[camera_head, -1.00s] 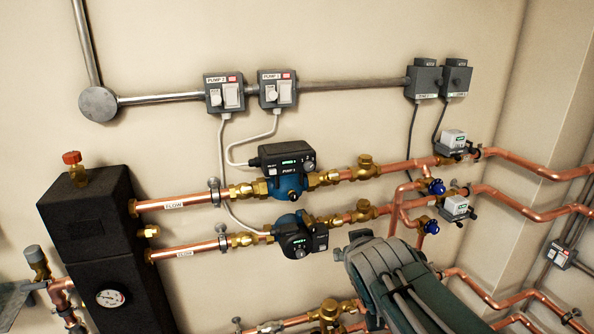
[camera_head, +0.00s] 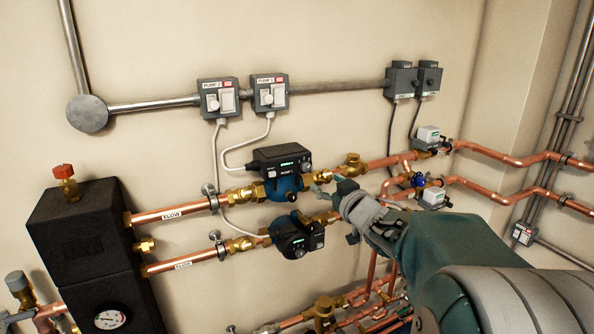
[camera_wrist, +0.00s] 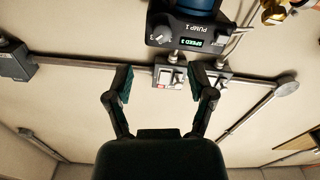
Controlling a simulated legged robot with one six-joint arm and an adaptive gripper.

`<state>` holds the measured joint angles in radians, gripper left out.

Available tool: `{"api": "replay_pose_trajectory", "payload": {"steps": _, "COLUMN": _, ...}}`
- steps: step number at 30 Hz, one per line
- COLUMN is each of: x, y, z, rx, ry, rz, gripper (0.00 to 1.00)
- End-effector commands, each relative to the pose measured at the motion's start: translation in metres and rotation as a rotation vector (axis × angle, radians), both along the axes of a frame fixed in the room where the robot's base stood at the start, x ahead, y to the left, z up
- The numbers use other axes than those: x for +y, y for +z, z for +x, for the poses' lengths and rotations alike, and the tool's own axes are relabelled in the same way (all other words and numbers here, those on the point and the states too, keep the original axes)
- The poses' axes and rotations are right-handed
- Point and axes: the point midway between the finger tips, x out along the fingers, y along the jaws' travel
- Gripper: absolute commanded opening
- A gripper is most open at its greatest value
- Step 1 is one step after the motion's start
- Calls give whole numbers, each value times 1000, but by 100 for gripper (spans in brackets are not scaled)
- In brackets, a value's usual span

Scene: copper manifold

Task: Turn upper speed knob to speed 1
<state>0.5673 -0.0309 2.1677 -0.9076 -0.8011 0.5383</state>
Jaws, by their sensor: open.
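The upper pump (camera_head: 285,172), with a blue body and a black control box, sits on the upper copper pipe. Its small speed knob (camera_head: 305,165) is at the box's right end. In the wrist view, the control box (camera_wrist: 188,34) is upside down at the top, with a lit display reading SPEED 3 and the pale-marked knob (camera_wrist: 163,36) beside it. My gripper (camera_head: 334,212) is open and empty, right of and a little below the upper pump. In the wrist view my gripper (camera_wrist: 163,84) has its fingers spread; the knob lies beyond the gap, apart from both tips.
The lower pump (camera_head: 294,236) is close below, left of my gripper. Two switch boxes (camera_head: 216,98) (camera_head: 270,93) with cables are on the wall above. Brass valves (camera_head: 352,163) and copper pipes lie near my arm. The wall between conduit and pumps is mostly clear.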

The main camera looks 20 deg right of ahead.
Motion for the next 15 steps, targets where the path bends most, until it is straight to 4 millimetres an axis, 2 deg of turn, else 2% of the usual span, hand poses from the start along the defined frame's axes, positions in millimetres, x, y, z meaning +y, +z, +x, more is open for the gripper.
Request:
{"api": "replay_pose_trajectory", "payload": {"steps": 3, "x": 6, "y": 0, "z": 24, "rx": 2, "ry": 4, "rz": -2, "gripper": 71}}
{"api": "replay_pose_trajectory", "payload": {"steps": 9, "x": 15, "y": 2, "z": 59, "rx": 0, "ry": 4, "rz": -9, "gripper": 71}}
{"api": "replay_pose_trajectory", "payload": {"steps": 15, "x": 11, "y": 1, "z": 78, "rx": 0, "ry": 1, "rz": -7, "gripper": 71}}
